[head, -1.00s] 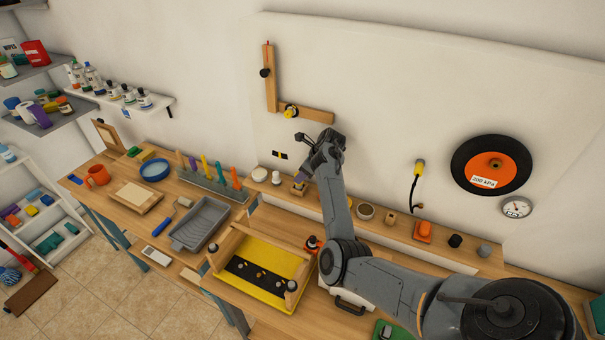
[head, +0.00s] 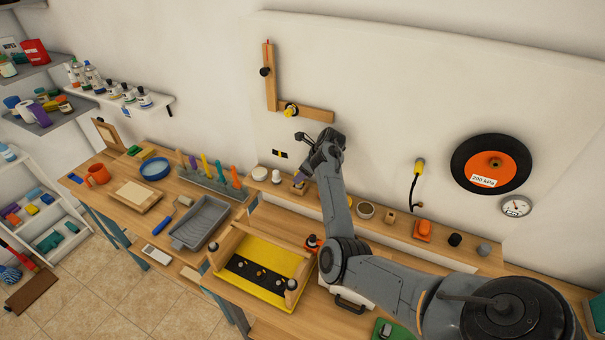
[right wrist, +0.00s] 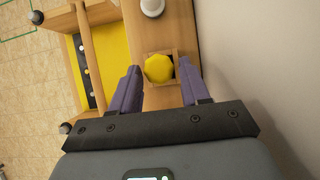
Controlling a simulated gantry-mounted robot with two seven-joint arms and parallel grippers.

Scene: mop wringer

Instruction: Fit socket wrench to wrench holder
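My right gripper (head: 303,178) is low over the back ledge in the head view. In the right wrist view its two purple fingers (right wrist: 159,78) stand apart, with a yellow eight-sided top (right wrist: 158,68) between and just beyond their tips. That top sits in a square wooden holder (right wrist: 177,57) on the ledge; gaps show beside the fingers. It may be the socket wrench in its holder, but I cannot tell surely. In the head view the wooden block (head: 298,189) under the gripper is partly hidden. My left gripper is not in view.
A yellow tray (head: 262,254) with wooden sides stands in front of the ledge. An L-shaped wooden bracket (head: 271,85) with a yellow knob (head: 290,110) is on the wall.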

